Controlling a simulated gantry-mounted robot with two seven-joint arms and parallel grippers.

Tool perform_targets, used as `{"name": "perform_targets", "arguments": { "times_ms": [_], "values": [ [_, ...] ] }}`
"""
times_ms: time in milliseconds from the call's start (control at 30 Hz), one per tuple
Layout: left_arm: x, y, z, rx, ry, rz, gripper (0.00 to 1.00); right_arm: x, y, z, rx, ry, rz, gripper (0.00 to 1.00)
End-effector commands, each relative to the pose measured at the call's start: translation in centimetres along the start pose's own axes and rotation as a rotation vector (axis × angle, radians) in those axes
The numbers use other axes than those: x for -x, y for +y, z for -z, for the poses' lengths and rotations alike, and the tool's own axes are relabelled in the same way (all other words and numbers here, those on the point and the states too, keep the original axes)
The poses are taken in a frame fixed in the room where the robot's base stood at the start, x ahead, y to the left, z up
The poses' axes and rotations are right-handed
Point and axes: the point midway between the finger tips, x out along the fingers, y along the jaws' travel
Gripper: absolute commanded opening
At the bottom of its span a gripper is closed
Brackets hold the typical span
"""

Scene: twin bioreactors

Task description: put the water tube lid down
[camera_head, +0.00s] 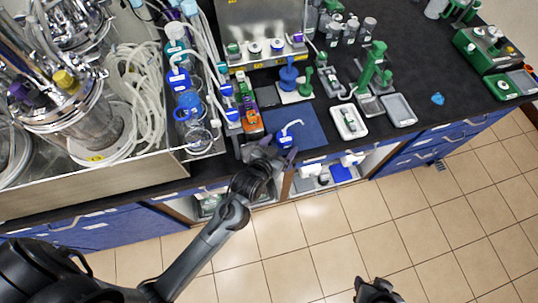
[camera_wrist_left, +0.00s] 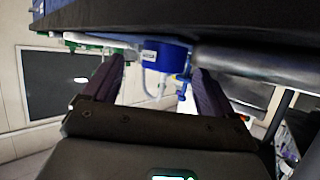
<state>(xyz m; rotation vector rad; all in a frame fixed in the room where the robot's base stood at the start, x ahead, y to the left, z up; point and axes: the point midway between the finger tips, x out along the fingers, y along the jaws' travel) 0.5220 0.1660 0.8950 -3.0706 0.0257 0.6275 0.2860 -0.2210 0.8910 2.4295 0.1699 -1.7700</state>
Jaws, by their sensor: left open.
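The water tube lid (camera_head: 284,141) is a blue cap with a bent white tube. It rests on the blue mat (camera_head: 309,122) near the front edge of the bench. My left gripper (camera_head: 277,151) is open just in front of the lid. In the left wrist view the blue lid (camera_wrist_left: 164,56) carries a white label and shows just beyond the gap between the spread purple fingers (camera_wrist_left: 157,72), not gripped. My right gripper (camera_head: 376,290) is low in the head view, over the floor and far from the lid; its fingers do not show clearly.
An orange-and-blue rack (camera_head: 251,121) stands close to the left of the mat. A white tray (camera_head: 349,122) lies to its right. Bottles with blue caps (camera_head: 188,100) and the bioreactor (camera_head: 75,115) stand on the left. Open bench lies at the right around a blue scrap (camera_head: 437,98).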

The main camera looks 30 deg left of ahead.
Motion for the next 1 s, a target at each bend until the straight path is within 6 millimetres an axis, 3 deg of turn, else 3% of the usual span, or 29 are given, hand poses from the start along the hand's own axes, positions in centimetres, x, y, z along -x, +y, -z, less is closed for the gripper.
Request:
{"name": "perform_targets", "arguments": {
  "times_ms": [100, 300, 633, 833, 1000],
  "values": [
    [2.5, -0.1, 0.2, 0.001, 0.000, 0.002, 0.86, 0.6, -0.1, 0.2, -0.003, 0.000, 0.003, 0.43],
    [5.6, -0.1, 0.3, 0.002, 0.003, 0.003, 0.86, 1.0, -0.2, 0.3, -0.008, 0.001, 0.008, 0.43],
    [7.7, -0.3, -0.1, 0.000, -0.023, -0.005, 0.86, 1.1, -0.2, 0.4, -0.007, 0.001, 0.007, 0.43],
    [10.1, -0.8, -2.5, -0.015, -0.222, -0.063, 0.86, 1.1, -0.1, 0.4, -0.004, 0.000, 0.004, 0.43],
    [14.2, -1.9, -5.4, -0.052, -0.476, -0.103, 0.86, 1.1, 0.0, 0.3, 0.001, 0.000, 0.000, 0.43]
  ]
}}
